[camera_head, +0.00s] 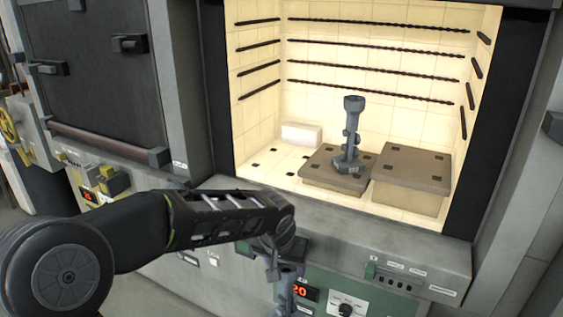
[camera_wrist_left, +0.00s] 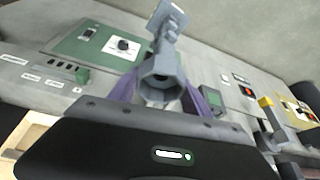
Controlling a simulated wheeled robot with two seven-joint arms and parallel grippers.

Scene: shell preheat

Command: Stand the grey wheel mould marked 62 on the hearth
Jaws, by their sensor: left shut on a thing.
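My left gripper (camera_head: 288,262) is in front of the furnace, below its front ledge, shut on a grey mould (camera_head: 286,288). In the left wrist view the held mould (camera_wrist_left: 160,72) shows a hollow cup end toward the camera and a stem running away to the top. No number is readable on it. Another grey mould (camera_head: 350,140) stands upright inside the open furnace on the left brown slab (camera_head: 318,170). The right brown slab (camera_head: 415,165) is bare. The hearth floor (camera_head: 268,165) is pale tile with dark square holes. My right gripper is out of view.
A grey ledge (camera_head: 400,240) runs along the furnace mouth. Below it is a green control panel (camera_head: 345,295) with a dial and red display. A closed dark door (camera_head: 90,70) is at the left. A white block (camera_head: 301,134) sits at the back of the hearth.

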